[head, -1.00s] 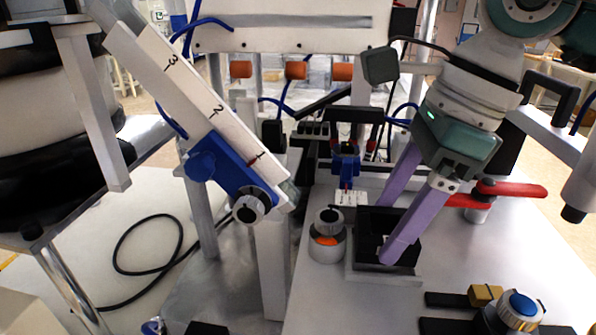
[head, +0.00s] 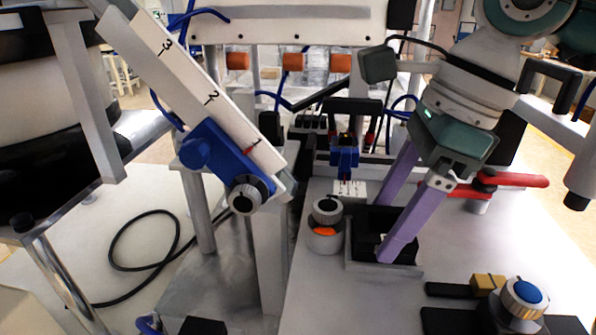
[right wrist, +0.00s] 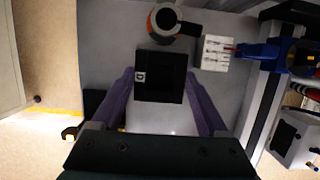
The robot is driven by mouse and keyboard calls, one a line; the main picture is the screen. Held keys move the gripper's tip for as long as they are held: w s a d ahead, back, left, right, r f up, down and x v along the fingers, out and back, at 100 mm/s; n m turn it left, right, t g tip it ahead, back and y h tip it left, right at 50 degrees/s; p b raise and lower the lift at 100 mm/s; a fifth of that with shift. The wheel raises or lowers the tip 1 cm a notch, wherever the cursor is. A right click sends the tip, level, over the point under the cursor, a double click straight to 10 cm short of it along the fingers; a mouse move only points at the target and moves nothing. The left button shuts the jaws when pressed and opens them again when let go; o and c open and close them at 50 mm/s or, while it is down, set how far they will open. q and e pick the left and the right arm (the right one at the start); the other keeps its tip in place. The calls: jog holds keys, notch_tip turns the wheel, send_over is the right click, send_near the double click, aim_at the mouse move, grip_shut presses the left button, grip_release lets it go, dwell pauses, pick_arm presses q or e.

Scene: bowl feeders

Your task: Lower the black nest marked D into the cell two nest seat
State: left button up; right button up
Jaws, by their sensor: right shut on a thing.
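The black nest (head: 367,220) is a square block with an open middle. In the right wrist view its top (right wrist: 160,90) shows a small white D tag. My right gripper (head: 386,222) has its long purple fingers shut on two opposite sides of the nest. The cell two nest seat (head: 402,270) is a grey rimmed plate on the table, directly under the nest. The nest looks level and at or just above the seat; fingers and nest hide whether it touches. My left gripper is not in view.
A round grey knob with an orange part (head: 323,235) stands close left of the seat. A white block (head: 350,188) and blue tool (head: 344,155) are behind. A red handle (head: 515,180) is right. A blue-topped knob (head: 527,294) and black bars are at the front right.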

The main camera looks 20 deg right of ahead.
jog(key=shift+f, duration=0.3)
jog(key=o, duration=1.5)
